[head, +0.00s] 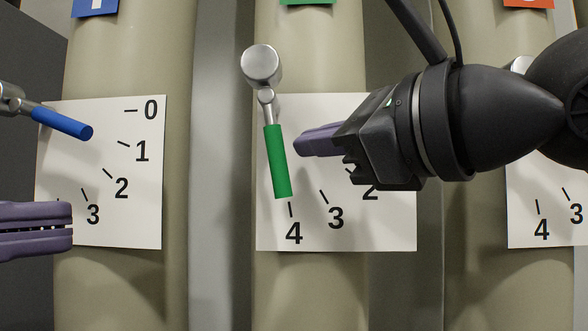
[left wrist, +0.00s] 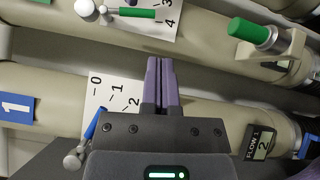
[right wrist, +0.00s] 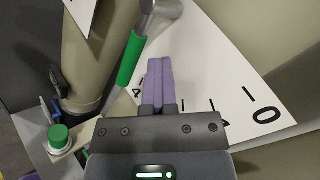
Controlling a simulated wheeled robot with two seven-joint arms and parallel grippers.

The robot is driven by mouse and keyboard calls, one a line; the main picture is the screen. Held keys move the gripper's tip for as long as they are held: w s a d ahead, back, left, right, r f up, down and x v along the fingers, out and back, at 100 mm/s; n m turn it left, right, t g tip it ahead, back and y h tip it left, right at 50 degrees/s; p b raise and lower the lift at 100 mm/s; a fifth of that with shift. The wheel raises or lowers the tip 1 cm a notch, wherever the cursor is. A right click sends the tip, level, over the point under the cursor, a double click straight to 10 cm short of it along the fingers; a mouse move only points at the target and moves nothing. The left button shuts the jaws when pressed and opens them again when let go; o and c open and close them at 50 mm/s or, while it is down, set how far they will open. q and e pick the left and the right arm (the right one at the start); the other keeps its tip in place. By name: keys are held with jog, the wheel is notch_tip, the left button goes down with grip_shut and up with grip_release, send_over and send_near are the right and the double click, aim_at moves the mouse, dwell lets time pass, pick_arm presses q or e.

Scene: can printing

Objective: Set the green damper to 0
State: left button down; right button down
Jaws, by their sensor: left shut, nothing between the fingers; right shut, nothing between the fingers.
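The green damper handle (head: 277,160) hangs from a silver pivot on the middle pipe. It points nearly straight down, at the 4 mark of its white scale plate (head: 395,225). My right gripper (head: 300,141) is shut and empty, just right of the green handle, over the plate. My right arm hides the 0 and 1 of this plate in the head view. In the right wrist view the green handle (right wrist: 131,60) is left of the shut fingers (right wrist: 160,62), and the 0 shows at the right. My left gripper (head: 70,228) is shut and empty at the left, below the blue handle.
A third scale plate (head: 550,225) is on the right pipe, partly behind my right arm. The left wrist view shows a green-capped valve (left wrist: 251,32) and a flow display (left wrist: 261,145).

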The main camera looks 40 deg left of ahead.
pick_arm(q)
jog(key=w+a+r+n+t+y, duration=0.1)
jog(key=w+a+r+n+y, duration=0.1)
jog(key=a+n+y, duration=0.15)
send_near(273, 128)
jog(key=w+a+f, duration=0.4)
jog(key=w, duration=0.1)
jog(key=shift+m, duration=0.45)
jog(key=w+d, duration=0.1)
jog(key=w+d+r, duration=0.1)
jog(key=d, duration=0.1)
jog(key=shift+w, duration=0.35)
jog(key=shift+w+d+r, duration=0.1)
jog(key=shift+w+d, duration=0.2)
jog(key=shift+d, duration=0.1)
pick_arm(e)
jog(key=c, duration=1.3)
grip_release()
